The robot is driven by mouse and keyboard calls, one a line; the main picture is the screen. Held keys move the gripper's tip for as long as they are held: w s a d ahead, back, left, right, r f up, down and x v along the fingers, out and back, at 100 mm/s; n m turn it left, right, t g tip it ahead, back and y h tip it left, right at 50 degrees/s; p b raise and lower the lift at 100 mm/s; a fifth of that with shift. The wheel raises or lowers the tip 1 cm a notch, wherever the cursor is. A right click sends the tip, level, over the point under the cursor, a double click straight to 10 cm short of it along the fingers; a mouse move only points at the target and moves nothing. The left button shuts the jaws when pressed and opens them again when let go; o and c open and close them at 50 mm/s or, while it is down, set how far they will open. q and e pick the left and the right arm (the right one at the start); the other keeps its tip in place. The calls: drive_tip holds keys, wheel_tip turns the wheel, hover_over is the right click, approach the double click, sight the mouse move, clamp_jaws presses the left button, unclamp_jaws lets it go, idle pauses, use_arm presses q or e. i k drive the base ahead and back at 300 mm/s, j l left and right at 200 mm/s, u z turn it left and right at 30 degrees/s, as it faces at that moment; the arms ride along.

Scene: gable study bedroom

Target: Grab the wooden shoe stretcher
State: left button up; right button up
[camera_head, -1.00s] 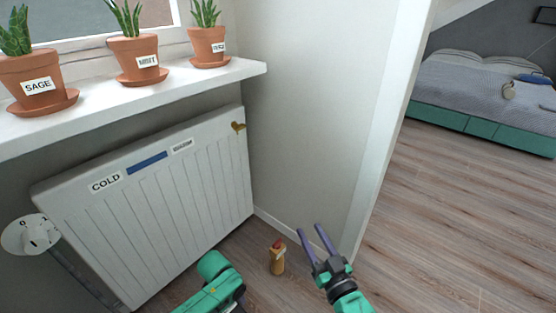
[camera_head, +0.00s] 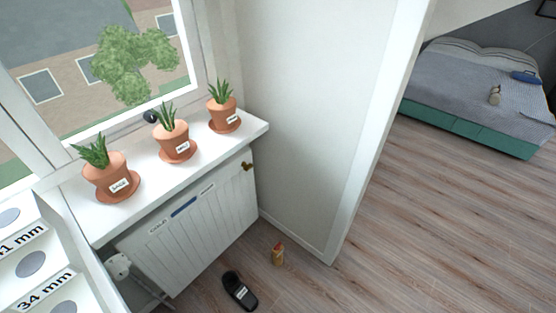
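A small upright wooden-coloured object with a red part at its top (camera_head: 278,255) stands on the floor near the wall corner, right of the radiator. It is too small to tell for sure whether it is the wooden shoe stretcher. A black shoe-like object with a white label (camera_head: 239,290) lies on the floor to its left, in front of the radiator. A small beige object (camera_head: 494,96) lies on the bed at the far right, too small to make out. Neither of my grippers is in view.
Three potted plants stand on the white windowsill (camera_head: 80,220) above the radiator (camera_head: 205,232). A white stand with "34 mm" labelling (camera_head: 15,262) is at the lower left. A wall edge (camera_head: 362,150) separates this corner from the bed (camera_head: 470,85). The wooden floor (camera_head: 430,235) at right is clear.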

sight(277, 255)
drive_tip(key=i+z, duration=0.65)
